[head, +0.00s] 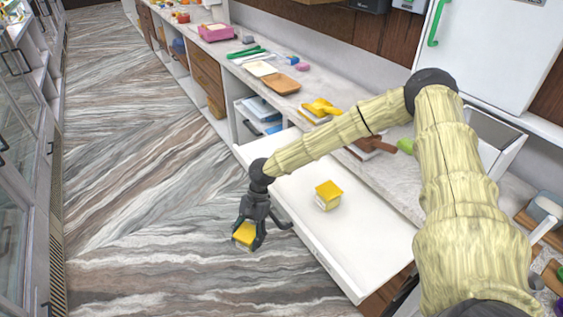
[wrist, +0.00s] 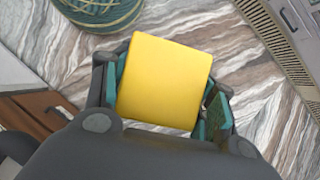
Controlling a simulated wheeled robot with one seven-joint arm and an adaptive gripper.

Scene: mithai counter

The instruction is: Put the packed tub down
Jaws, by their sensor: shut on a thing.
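A small tub with a flat yellow lid (head: 245,233) is held in my gripper (head: 250,228), over the floor just outside the open drawer's front. In the wrist view the yellow lid (wrist: 165,80) fills the space between the teal-padded fingers, which press on it from both sides. My gripper points down and the tub hangs clear of any surface. A similar tub with a yellow top and white sides (head: 328,195) stands in the open white drawer (head: 375,225). The held tub's sides and underside are mostly hidden.
The pale counter (head: 345,92) holds yellow items (head: 322,108), a brown board (head: 370,146), a tan tray (head: 283,84) and a pink box (head: 215,32). Another open compartment with blue containers (head: 262,110) lies beyond the drawer. The drawer floor around the standing tub is bare.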

